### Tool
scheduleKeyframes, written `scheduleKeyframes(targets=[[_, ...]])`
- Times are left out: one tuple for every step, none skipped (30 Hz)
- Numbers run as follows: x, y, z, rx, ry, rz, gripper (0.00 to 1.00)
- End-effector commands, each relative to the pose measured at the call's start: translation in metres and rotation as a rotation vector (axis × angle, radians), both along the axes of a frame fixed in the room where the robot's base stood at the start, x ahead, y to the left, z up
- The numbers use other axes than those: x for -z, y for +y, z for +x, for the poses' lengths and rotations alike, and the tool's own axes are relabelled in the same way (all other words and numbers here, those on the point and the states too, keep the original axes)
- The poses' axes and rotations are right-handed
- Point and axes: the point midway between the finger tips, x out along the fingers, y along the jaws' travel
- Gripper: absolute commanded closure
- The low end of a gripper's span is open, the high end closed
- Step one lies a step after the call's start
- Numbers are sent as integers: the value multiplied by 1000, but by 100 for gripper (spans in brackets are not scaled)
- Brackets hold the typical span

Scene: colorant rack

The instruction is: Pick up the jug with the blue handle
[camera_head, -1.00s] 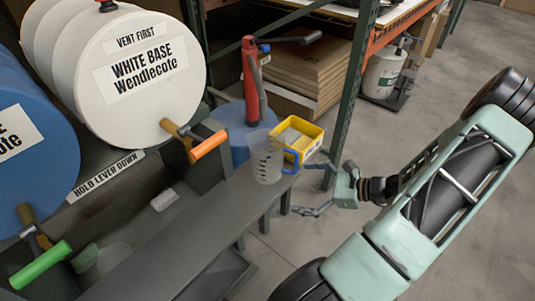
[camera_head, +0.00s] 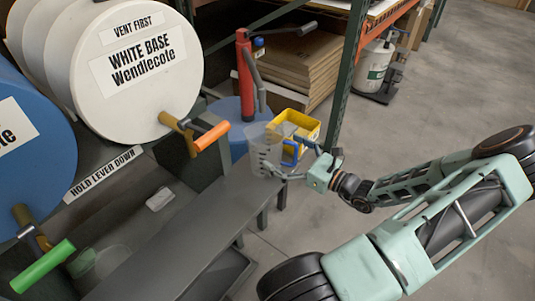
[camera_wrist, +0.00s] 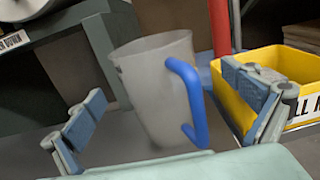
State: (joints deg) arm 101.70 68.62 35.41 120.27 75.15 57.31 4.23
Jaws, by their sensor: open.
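The jug (camera_head: 264,150) is translucent grey-white with a blue handle (camera_head: 290,153). It stands at the far end of the dark grey bench (camera_head: 190,205). In the wrist view the jug (camera_wrist: 155,90) is in the middle with its blue handle (camera_wrist: 191,105) on the right side, facing me. My gripper (camera_head: 302,163) is just to the right of the jug, at the handle side. In the wrist view my gripper (camera_wrist: 168,118) is open, one finger to the left and one to the right of the jug. I cannot tell whether either finger touches it.
A yellow bin (camera_head: 297,125) stands just behind the jug, close to my right finger. A red pump (camera_head: 245,75) rises from a blue drum behind. The white drum (camera_head: 140,60) has an orange-handled tap (camera_head: 210,136) to the left of the jug. A green rack post (camera_head: 350,70) stands behind.

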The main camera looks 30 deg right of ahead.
Motion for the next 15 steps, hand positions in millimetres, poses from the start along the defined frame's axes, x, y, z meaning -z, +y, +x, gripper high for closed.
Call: scheduleKeyframes(targets=[[1,2,4,-2,-2,1,0],[1,4,7,-2,-2,1,0],[1,6,11,-2,-2,1,0],[1,8,16,-2,-2,1,0],[2,11,20,-3,-3,0,0],[1,13,26,-3,-2,0,0],[1,15,30,-3,-2,1,0],[1,17,34,-3,-2,0,0],[0,18,39,-3,-1,0,0],[0,19,42,-3,-1,0,0],[0,19,44,-2,-1,0,0],[0,20,46,-2,0,0,0],[-1,20,47,-2,0,0,0],[-1,20,48,-2,0,-1,0],[-1,20,48,-1,1,-1,0]])
